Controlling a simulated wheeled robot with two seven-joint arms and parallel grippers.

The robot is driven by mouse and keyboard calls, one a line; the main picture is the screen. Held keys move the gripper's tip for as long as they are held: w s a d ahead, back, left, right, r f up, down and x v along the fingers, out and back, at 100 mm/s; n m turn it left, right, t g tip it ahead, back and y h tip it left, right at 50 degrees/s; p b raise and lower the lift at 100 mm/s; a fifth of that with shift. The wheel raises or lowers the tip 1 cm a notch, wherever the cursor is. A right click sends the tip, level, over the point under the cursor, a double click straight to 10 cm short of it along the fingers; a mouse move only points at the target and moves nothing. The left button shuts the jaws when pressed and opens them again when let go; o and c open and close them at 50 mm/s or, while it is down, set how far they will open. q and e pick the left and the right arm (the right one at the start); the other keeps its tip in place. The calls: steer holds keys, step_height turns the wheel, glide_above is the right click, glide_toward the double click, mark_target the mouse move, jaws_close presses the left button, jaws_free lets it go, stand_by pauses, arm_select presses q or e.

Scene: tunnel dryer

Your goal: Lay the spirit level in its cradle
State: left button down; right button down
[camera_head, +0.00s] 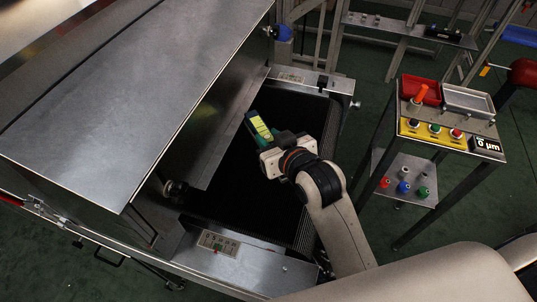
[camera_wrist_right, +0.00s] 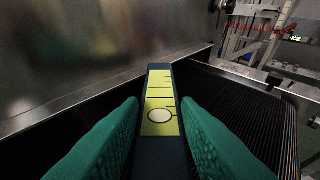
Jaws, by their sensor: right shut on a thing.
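The spirit level is a dark bar with a yellow-green marked face (camera_head: 261,127). My right gripper (camera_head: 272,141) is shut on it and holds it over the dark opening of the dryer, close to the edge of the metal hood. In the right wrist view the level (camera_wrist_right: 160,92) points away between the two green finger pads, with a round mark on its near part. Its lower side and near end are hidden. I cannot make out the cradle for certain in either view. My left gripper is not in view.
The metal hood (camera_head: 140,85) rises left of the level. A dark ribbed belt (camera_head: 300,108) lies below. A trolley (camera_head: 447,135) with a red tray (camera_head: 421,90), buttons and a display stands to the right. A shelf (camera_head: 408,30) is at the back.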

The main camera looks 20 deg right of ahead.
steer(key=shift+s+d+f, duration=0.1)
steer(key=shift+d+f, duration=0.1)
steer(key=shift+f, duration=0.95)
step_height(320, 180, down, 4)
steer(key=shift+r+b, duration=0.1)
steer(key=shift+b, duration=0.4)
steer(key=shift+w+a+f, duration=0.2)
steer(key=shift+w+a, duration=0.05)
steer(key=shift+a, duration=0.15)
steer(key=c, duration=1.1)
jaws_free()
steer(key=shift+f, duration=0.2)
steer(key=shift+r, duration=0.1)
